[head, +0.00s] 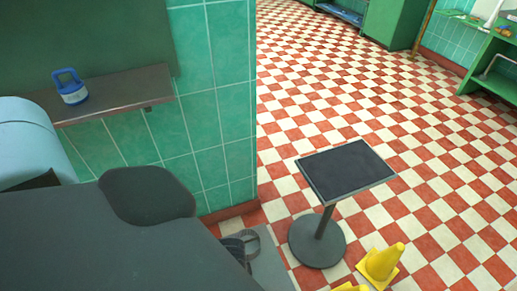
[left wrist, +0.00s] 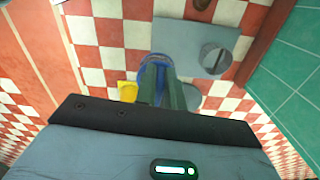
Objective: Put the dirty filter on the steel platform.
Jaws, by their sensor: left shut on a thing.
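In the left wrist view my left gripper (left wrist: 160,78) is shut on a blue, rounded thing (left wrist: 154,58), mostly hidden by the fingers. It may be the dirty filter, but I cannot see enough to be sure. It is held above the checkered floor. In the head view a stand with a flat dark top and thin pale metal rim (head: 347,169) rises on a post from a round base; it may be the steel platform. My grippers do not show in the head view.
A blue-handled container (head: 70,88) stands on a wall shelf (head: 115,92). A grey floor plate (head: 270,268) bears a ring-like part (left wrist: 214,60). A yellow cone (head: 382,262) stands right of the stand's base. A tiled wall (head: 215,90) is to the left. Floor beyond the stand is clear.

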